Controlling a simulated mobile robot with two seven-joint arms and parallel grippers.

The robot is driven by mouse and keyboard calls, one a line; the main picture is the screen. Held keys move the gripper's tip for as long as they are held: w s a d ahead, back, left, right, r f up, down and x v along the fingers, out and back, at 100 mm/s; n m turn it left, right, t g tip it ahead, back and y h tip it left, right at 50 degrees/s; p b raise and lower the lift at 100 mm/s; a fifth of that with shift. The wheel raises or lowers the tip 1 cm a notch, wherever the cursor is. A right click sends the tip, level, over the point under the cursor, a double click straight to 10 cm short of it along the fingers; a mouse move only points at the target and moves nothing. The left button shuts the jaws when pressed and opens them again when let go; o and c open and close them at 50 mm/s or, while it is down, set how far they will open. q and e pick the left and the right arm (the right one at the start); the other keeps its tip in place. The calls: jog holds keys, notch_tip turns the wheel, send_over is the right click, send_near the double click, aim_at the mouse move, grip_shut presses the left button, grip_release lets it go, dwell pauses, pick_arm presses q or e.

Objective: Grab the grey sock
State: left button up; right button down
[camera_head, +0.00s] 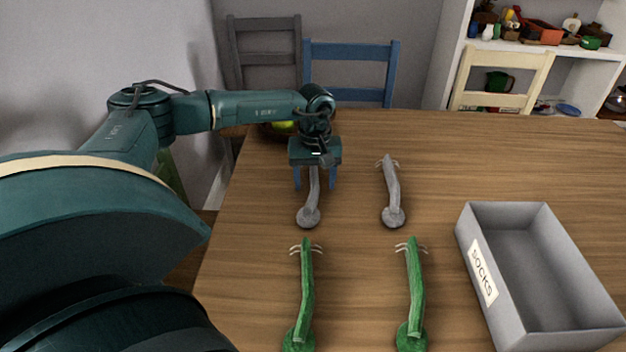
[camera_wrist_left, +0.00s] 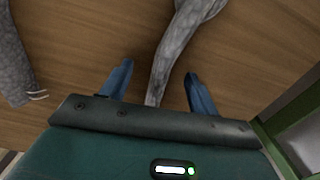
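Two grey socks lie on the wooden table. The left one (camera_head: 309,212) lies under my left gripper (camera_head: 315,187), and its upper part is partly hidden by the gripper. The right one (camera_head: 392,195) lies clear to the right. My left gripper is open, with its blue fingers on either side of the left grey sock. The left wrist view shows this sock (camera_wrist_left: 178,45) running between the spread fingers (camera_wrist_left: 160,85), with a gap on each side. Whether the fingertips touch the table cannot be told. The other grey sock (camera_wrist_left: 14,65) shows at the left edge there. My right gripper is not in view.
Two green socks, one left (camera_head: 305,290) and one right (camera_head: 414,290), lie at the front of the table (camera_head: 500,160). An open grey box (camera_head: 488,292) labelled SOCKS stands on the right and looks empty. Chairs stand behind the table. The back right of the tabletop is clear.

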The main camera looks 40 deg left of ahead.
pick_arm(q)
jog(key=c, duration=0.6)
jog(key=shift+o, duration=0.2)
